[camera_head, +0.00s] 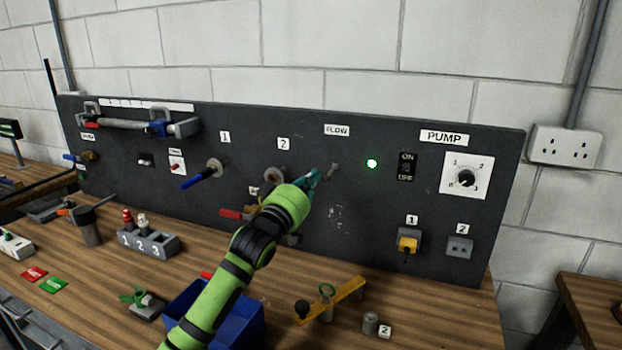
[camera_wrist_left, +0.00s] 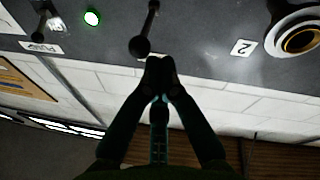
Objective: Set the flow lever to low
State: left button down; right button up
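The flow lever (camera_head: 333,171) is a small grey lever on the dark panel, under the FLOW label (camera_head: 337,130). In the left wrist view the lever (camera_wrist_left: 146,32) is a dark rod with a round knob at its end. My left gripper (camera_head: 313,178) is just left of the lever in the head view. In the wrist view its fingertips (camera_wrist_left: 160,64) meet, with nothing seen between them. The knob lies just beyond the tips; I cannot tell whether they touch. My right gripper is not in view.
A green lamp (camera_head: 372,163), an on/off switch (camera_head: 406,167) and the pump dial (camera_head: 466,178) are right of the lever. A blue-handled valve (camera_head: 205,174) is to the left. Below are a blue bin (camera_head: 245,322) and a yellow bar (camera_head: 340,300) on the wooden bench.

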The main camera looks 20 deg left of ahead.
pick_arm(q)
jog(key=shift+t, duration=0.5)
jog(key=shift+w+f+b, duration=0.25)
jog(key=shift+f+b, duration=0.65)
jog(key=shift+f, duration=0.3)
jog(key=shift+w+f+b, duration=0.2)
jog(key=shift+f+b, duration=0.7)
jog(key=shift+f, duration=0.3)
